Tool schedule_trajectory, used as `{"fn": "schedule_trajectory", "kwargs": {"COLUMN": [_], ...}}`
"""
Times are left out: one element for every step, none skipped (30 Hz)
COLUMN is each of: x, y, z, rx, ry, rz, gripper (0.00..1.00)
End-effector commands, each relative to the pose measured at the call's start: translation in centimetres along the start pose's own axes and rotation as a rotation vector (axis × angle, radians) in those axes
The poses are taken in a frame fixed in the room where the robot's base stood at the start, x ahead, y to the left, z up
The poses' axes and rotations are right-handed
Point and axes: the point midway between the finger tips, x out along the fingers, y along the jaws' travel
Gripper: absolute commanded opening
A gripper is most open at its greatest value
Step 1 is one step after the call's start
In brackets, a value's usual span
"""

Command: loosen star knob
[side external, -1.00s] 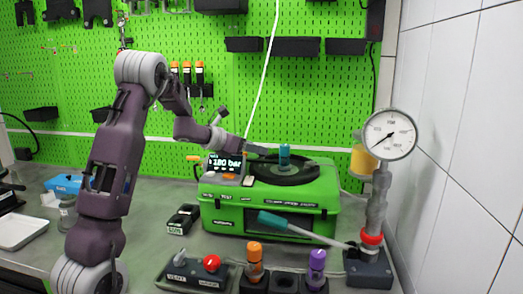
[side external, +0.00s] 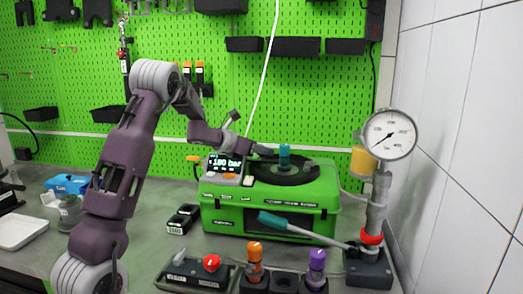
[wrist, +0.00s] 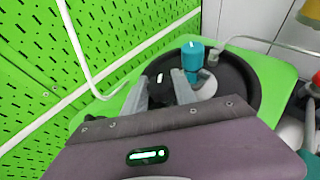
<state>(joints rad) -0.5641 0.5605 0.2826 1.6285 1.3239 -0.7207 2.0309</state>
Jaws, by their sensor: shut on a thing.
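The star knob (wrist: 161,78) shows in the wrist view only as a small dark part with a pale mark between my fingers; its lobes are mostly hidden. My gripper (wrist: 162,92) is shut on it. In the side external view my gripper (side external: 268,152) reaches in level from the left, just beside a teal cylinder (side external: 284,157). This cylinder (wrist: 192,57) stands upright in the round black recess (wrist: 238,85) on top of the green case (side external: 262,212). The knob cannot be made out in the side external view.
A display reading 180 bar (side external: 225,163) sits at the case's left. A pressure gauge (side external: 389,134) on a column stands to the right, with a teal-handled lever (side external: 290,226) crossing before the case. Orange and purple capped bottles (side external: 316,268) stand in front. A green pegboard (side external: 330,90) is behind.

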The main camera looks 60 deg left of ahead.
Motion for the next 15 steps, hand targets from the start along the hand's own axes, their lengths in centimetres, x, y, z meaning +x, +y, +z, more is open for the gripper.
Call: {"fn": "schedule_trajectory", "kwargs": {"x": [-0.01,-0.02,-0.03,-0.04,-0.03,-0.03,-0.02,0.0,-0.01,-0.02,0.01,0.02,0.02,0.04,0.06], "y": [-0.02,-0.04,-0.07,-0.09,-0.12,-0.12,-0.16,-0.21,-0.24,-0.25,-0.33,-0.38,-0.37,-0.43,-0.47], "z": [0.06,0.07,0.08,0.06,0.08,0.07,0.04,0.05,0.06,0.07,0.07,0.06,0.05,0.02,0.04], "rx": [-0.004,-0.006,-0.012,-0.017,-0.023,-0.031,-0.039,-0.046,-0.059,-0.067,-0.076,-0.089,-0.1,-0.111,-0.124], "ry": [-0.001,-0.001,-0.001,0.0,-0.001,-0.001,0.0,0.0,0.0,0.0,0.0,0.0,0.001,0.001,0.001], "rz": [0.009,0.017,0.029,0.041,0.054,0.076,0.092,0.111,0.139,0.162,0.184,0.217,0.243,0.268,0.302], "gripper": [0.0,0.0,0.0,0.0,0.0,0.0,0.0,0.0,0.0,0.0,0.0,0.0,0.0,0.0,0.0]}}
